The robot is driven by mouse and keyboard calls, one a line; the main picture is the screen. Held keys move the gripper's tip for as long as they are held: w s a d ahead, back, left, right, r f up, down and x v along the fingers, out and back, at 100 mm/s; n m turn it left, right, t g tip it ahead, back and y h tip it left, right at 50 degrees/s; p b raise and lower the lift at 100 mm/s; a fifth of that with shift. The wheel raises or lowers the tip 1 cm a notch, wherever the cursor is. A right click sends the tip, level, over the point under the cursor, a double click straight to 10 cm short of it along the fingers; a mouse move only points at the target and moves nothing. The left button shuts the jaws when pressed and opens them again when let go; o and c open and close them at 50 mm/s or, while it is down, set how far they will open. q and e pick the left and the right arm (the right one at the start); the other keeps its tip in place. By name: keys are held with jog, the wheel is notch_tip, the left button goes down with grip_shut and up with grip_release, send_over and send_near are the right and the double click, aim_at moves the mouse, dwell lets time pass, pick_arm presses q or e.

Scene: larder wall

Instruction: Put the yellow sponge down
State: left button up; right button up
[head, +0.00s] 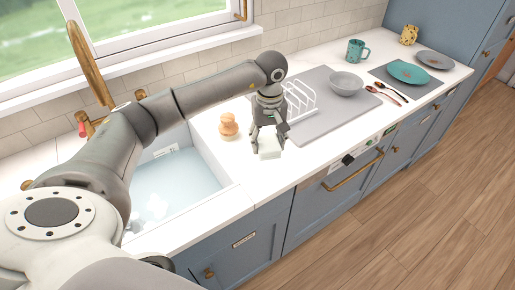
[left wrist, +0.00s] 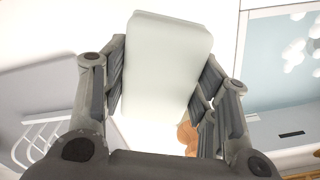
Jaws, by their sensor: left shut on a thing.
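My left gripper (head: 267,140) is shut on a pale, whitish-green block (head: 269,149) with rounded corners, low over the white counter between the sink and the grey mat. I cannot tell whether the block touches the counter. In the left wrist view the block (left wrist: 166,65) sits between both fingers of my left gripper (left wrist: 162,95); it does not look yellow. A yellow, dark-spotted thing (head: 409,34) stands at the far back of the counter; I cannot tell whether it is a sponge. My right gripper is not in view.
A wooden brush-like thing (head: 229,125) stands left of the gripper, near the sink (head: 235,196) with water. A grey mat (head: 318,128) at the right carries a white rack (head: 300,101) and a grey bowl (head: 346,83). The counter front near the gripper is clear.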

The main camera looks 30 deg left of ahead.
aim_at(260, 138)
pick_arm(q)
jog(key=shift+s+a+f+p, duration=0.15)
jog(key=shift+s+a+f, duration=0.05)
jog(key=shift+a+f, duration=0.35)
jog(key=shift+s+a+f+p, duration=0.2)
jog(key=shift+a+f, duration=0.2)
jog(key=shift+f, duration=0.2)
jog(key=f, duration=0.1)
jog(key=f+p, duration=0.2)
jog(key=shift+s+a+f, duration=0.2)
jog(key=shift+a+f, duration=0.15)
jog(key=shift+f, duration=0.2)
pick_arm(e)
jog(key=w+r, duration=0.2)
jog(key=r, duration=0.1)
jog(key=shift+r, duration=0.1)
pick_arm(q)
jog(key=o, duration=0.5)
jog(key=shift+f, duration=0.1)
jog(key=o, duration=0.4)
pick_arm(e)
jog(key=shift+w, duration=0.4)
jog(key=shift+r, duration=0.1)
